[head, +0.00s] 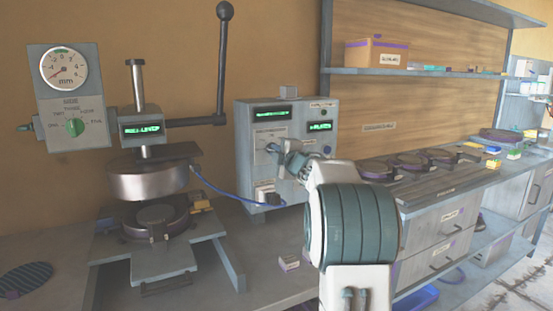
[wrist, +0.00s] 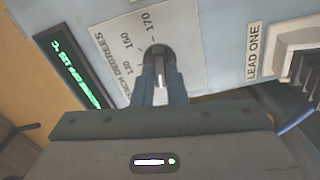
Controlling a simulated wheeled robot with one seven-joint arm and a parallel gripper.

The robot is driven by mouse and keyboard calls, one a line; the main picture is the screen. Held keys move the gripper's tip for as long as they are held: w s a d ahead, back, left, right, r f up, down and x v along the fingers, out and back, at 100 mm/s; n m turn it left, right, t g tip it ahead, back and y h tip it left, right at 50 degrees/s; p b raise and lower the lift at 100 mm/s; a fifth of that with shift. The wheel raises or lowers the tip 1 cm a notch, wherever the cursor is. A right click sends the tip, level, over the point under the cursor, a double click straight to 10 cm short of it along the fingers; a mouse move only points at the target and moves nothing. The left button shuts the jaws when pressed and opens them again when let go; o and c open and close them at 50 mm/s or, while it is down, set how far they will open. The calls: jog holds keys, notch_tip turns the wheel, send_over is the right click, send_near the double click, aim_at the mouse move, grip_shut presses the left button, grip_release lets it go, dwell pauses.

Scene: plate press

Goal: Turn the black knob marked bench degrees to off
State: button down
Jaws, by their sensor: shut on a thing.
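The black knob (wrist: 157,52) marked bench degrees sits on a pale scale label (wrist: 125,45) on the front of the grey control box (head: 245,160). Off cannot be made out. My gripper (wrist: 159,72) is shut on the knob, one finger on each side. In the head view my gripper (head: 276,152) reaches the box front and hides the knob there.
A green display (wrist: 70,70) lies left of the label. A LEAD ONE socket (wrist: 300,55) with a blue cable is at the right. The press (head: 148,185) stands left of the box. A small carton (head: 289,262) lies on the bench, and several round plates (head: 410,162) sit at the right.

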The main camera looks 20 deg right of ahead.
jog(key=shift+f+n+b, duration=0.15)
jog(key=shift+n+b, duration=0.4)
jog(key=shift+n, duration=0.55)
jog(key=c, duration=1.5)
grip_release()
jog(key=shift+o, duration=0.2)
jog(key=s, duration=1.3)
jog(key=shift+s+d, duration=0.25)
jog(key=shift+s, duration=0.15)
